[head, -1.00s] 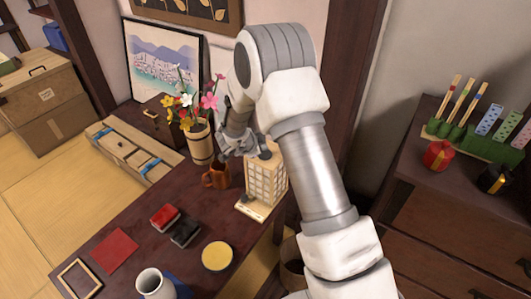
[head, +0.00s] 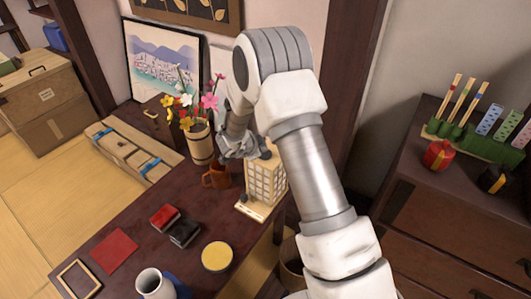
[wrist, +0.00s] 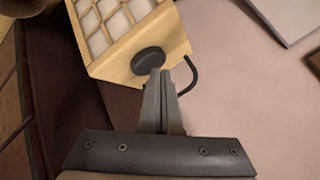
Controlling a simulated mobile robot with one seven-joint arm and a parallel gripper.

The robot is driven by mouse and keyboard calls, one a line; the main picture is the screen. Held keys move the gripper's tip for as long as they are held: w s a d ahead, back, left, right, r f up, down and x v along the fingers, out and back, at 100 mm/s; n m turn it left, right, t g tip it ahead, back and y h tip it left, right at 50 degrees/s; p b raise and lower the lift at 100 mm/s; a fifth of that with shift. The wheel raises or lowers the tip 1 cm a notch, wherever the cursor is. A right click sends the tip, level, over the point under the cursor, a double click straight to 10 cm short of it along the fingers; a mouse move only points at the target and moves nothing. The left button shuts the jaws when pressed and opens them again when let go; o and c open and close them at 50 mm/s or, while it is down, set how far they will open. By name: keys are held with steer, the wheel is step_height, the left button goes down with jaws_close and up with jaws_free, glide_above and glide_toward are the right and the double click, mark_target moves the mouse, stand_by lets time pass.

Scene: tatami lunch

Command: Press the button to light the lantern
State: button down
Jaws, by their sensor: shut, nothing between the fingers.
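The lantern (head: 265,181) is a pale wooden box with lattice sides, standing upright on the dark table. A small dark round piece (head: 243,199) shows on its base ledge in the head view. In the wrist view, the lantern's wooden frame (wrist: 118,55) carries a round black disc (wrist: 148,60); I cannot tell whether this is that same piece. My gripper (wrist: 161,72) is shut and empty, its fingertips at the disc's lower right edge. Contact is unclear. In the head view, my gripper (head: 262,153) is near the lantern's top, partly hidden by my arm.
An orange-brown mug (head: 215,176) and a flower vase (head: 200,145) stand close to the lantern. Red and dark small boxes (head: 184,232), a yellow round dish (head: 217,256) and a white jug (head: 153,283) lie nearer.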

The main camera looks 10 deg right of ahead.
steer(key=shift+f, duration=0.35)
stand_by(0.3)
steer(key=shift+r+p, duration=0.8)
steer(key=shift+r, duration=0.05)
steer(key=shift+r, duration=0.1)
step_height(320, 180, up, 6)
steer(key=p, duration=0.5)
steer(key=shift+p, duration=0.4)
